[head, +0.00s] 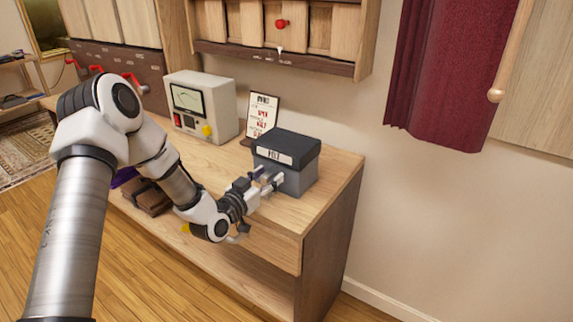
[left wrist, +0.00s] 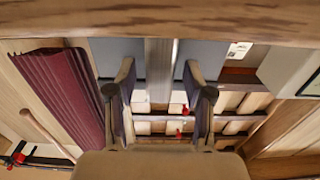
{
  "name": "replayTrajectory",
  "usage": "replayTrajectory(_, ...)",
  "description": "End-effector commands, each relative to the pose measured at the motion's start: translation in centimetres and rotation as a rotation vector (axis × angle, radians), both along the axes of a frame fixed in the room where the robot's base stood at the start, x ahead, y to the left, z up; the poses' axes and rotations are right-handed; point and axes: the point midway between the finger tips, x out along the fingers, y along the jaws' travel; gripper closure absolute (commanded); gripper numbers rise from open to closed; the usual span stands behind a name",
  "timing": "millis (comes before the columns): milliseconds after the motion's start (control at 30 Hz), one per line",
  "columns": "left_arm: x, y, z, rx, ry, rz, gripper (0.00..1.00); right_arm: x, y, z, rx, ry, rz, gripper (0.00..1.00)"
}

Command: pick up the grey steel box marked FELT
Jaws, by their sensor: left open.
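The grey steel box (head: 286,162) stands near the right end of the wooden bench, with a dark lid and a white label on its front that seems to read FELT. My left gripper (head: 268,178) is open in front of the box's front face, below the label, with its fingertips close to it. I cannot tell whether they touch. In the left wrist view, which looks upside down, grey surfaces that seem to be the box (left wrist: 205,52) lie beyond the spread fingers (left wrist: 157,80). My right gripper is not in view.
A meter unit (head: 200,105) and a small framed sign (head: 262,114) stand on the bench (head: 333,183), left of the box. A wooden wall cabinet (head: 275,55) hangs above. A red curtain (head: 440,80) hangs at the right. A brown object (head: 147,197) lies lower left, partly behind my arm.

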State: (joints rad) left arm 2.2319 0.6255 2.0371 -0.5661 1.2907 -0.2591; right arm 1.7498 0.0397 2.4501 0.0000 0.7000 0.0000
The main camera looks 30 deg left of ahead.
Motion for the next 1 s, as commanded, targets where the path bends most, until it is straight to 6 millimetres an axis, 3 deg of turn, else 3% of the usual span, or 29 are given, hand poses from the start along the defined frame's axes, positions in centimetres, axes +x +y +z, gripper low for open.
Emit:
replayTrajectory(233,0.5,-0.1,0.0,-0.002,0.001,0.000,0.48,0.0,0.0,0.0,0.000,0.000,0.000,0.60)
replayTrajectory(267,0.5,-0.1,0.0,-0.002,0.001,0.000,0.55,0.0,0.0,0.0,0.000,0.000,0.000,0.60)
replayTrajectory(400,0.5,-0.1,0.0,-0.001,0.001,0.000,1.00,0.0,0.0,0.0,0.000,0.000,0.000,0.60)
replayTrajectory(767,0.5,-0.1,0.1,-0.001,-0.001,0.000,1.00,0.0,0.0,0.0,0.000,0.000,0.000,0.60)
replayTrajectory(1000,0.5,0.0,1.8,-0.001,-0.003,0.000,1.00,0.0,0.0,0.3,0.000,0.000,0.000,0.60)
